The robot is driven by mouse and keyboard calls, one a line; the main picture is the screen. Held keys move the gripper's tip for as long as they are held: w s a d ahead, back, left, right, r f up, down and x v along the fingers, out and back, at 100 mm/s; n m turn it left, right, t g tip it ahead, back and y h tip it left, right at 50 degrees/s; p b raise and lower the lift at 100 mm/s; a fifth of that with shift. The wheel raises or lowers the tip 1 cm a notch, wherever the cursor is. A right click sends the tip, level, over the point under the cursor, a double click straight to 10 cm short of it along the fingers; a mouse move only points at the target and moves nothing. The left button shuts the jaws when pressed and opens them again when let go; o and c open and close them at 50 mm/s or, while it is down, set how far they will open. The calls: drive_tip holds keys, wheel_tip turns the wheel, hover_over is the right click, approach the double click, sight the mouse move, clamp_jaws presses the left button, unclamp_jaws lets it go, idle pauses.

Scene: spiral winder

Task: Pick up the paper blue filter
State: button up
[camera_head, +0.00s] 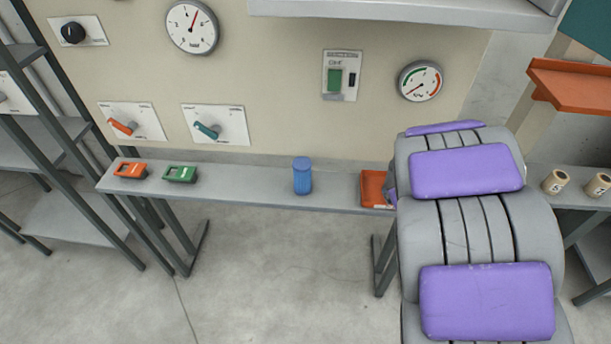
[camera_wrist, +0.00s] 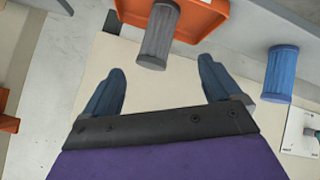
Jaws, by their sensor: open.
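The blue filter (camera_head: 302,176) is a ribbed cylinder standing upright on the narrow grey shelf, left of my arm in the head view. In the wrist view the blue filter (camera_wrist: 282,74) is at the right, outside and apart from the fingers. My gripper (camera_wrist: 162,67) is open with nothing between its two dark blue fingers. In the head view my arm hides the gripper and the grey filter.
The narrow shelf (camera_head: 245,194) runs along the wall panel. Orange (camera_head: 131,170) and green (camera_head: 180,174) devices sit at its left. The orange tray (camera_head: 374,188) is partly behind my arm. An upper grey ledge (camera_head: 400,10) overhangs. Shelf space beside the blue filter is clear.

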drive_tip(key=w+a+f+n+t+y, duration=0.1)
drive_tip(key=w+a+f+n+y, duration=0.15)
drive_tip(key=a, duration=0.35)
drive_tip(key=n+t+y, duration=0.2)
drive_tip(key=t+y, duration=0.1)
drive_tip(key=y, duration=0.8)
approach(305, 173)
drive_tip(key=shift+m, duration=0.35)
drive_tip(key=x, duration=0.4)
drive_tip(key=b+x, duration=0.1)
drive_tip(key=x, duration=0.3)
drive_tip(key=shift+w, duration=0.55)
drive_tip(key=shift+w+a, duration=0.1)
drive_tip(key=shift+a, duration=0.3)
drive_tip(key=shift+w+a, duration=0.4)
drive_tip(key=shift+a, duration=0.15)
drive_tip(key=shift+w+a+b, duration=0.15)
drive_tip(key=shift+w+a, duration=0.1)
drive_tip(key=shift+w, duration=0.35)
drive_tip(key=shift+w+a+b, duration=0.2)
drive_tip(key=shift+w, duration=0.4)
drive_tip(key=shift+w+a+b, duration=0.15)
drive_tip(key=shift+w+a, duration=0.1)
drive_tip(key=shift+w, duration=0.35)
drive_tip(key=shift+a, duration=0.4)
drive_tip(key=c, duration=0.3)
drive_tip(key=shift+d, duration=0.25)
drive_tip(key=c, duration=0.6)
drive_tip(key=shift+c, duration=1.2)
